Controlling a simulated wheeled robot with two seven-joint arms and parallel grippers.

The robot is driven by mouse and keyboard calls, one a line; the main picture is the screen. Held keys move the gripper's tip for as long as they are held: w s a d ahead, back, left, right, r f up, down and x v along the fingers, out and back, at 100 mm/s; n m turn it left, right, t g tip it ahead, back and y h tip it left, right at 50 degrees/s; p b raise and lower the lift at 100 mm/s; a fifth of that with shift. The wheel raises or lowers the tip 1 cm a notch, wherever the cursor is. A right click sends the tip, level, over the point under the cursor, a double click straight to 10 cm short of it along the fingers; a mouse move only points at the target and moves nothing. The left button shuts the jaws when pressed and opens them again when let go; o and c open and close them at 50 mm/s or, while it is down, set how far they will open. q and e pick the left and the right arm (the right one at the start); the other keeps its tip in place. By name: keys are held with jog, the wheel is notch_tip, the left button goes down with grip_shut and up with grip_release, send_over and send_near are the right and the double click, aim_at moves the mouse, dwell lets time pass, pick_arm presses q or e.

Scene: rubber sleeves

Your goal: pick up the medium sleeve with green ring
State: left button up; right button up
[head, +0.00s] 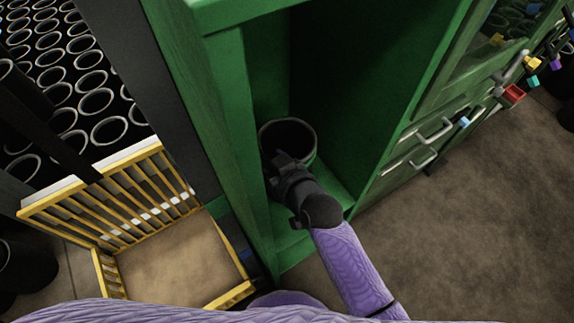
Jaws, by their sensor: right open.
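A dark, open-topped round sleeve (299,131) stands upright inside the green cabinet (232,110), near its left wall. My right gripper (280,160), dark grey on a purple arm, reaches into the cabinet at the near side of the sleeve. It is open and covers the lower front of the sleeve. Whether a finger touches the sleeve is hard to tell. My left gripper is out of view.
The cabinet's side walls stand close to my right arm. A yellow slatted crate (247,289) stands at the lower left. Several dark sleeves (108,130) stand at the upper left. Drawers with handles (424,160) are on the right, above open brown floor (470,220).

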jog(key=x, duration=0.2)
jog(key=shift+w+a+f+b, duration=0.15)
jog(key=shift+w+f+b, duration=0.05)
jog(key=shift+f+b, duration=0.15)
jog(key=shift+r, duration=0.2)
grip_shut()
jog(key=shift+s+f, duration=0.1)
dwell(0.5)
